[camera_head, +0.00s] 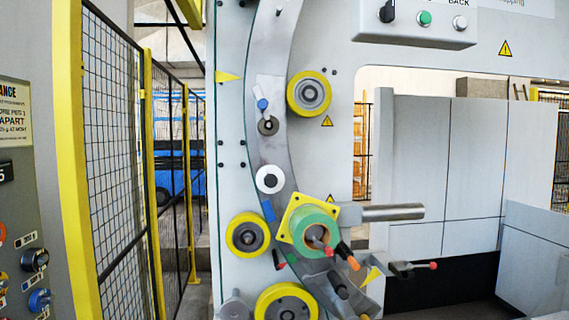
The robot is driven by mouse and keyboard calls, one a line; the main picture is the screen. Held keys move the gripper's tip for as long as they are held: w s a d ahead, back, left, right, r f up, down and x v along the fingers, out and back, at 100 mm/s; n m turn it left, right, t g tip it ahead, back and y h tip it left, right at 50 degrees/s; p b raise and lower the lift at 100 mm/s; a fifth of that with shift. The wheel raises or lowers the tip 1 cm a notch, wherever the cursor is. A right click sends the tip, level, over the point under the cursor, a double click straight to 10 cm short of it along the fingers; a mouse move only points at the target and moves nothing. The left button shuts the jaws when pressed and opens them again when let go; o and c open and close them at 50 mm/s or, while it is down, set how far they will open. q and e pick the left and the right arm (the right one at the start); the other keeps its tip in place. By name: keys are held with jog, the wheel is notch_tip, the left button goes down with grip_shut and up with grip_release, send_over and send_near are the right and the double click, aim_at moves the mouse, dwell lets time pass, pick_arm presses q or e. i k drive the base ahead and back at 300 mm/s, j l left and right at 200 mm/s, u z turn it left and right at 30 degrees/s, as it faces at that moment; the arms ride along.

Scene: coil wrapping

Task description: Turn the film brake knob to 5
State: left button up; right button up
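No label reading film brake is legible, so I cannot tell which knob is the film brake knob. A black knob (34,259) and a blue knob (40,300) sit on the grey panel at the left edge, beside small labels too small to read. Another black knob (387,12) is on the grey control box at the top right. A green film roll (309,231) sits in front of a yellow square plate (293,206) on the curved arm of the machine. Neither of my grippers shows in the head view.
Yellow rollers (310,94), (247,234) surround the curved grey ring (270,60). A yellow-framed mesh fence (118,150) stands between the left panel and the machine.

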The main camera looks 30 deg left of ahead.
aim_at(270, 180)
jog(key=u, duration=1.1)
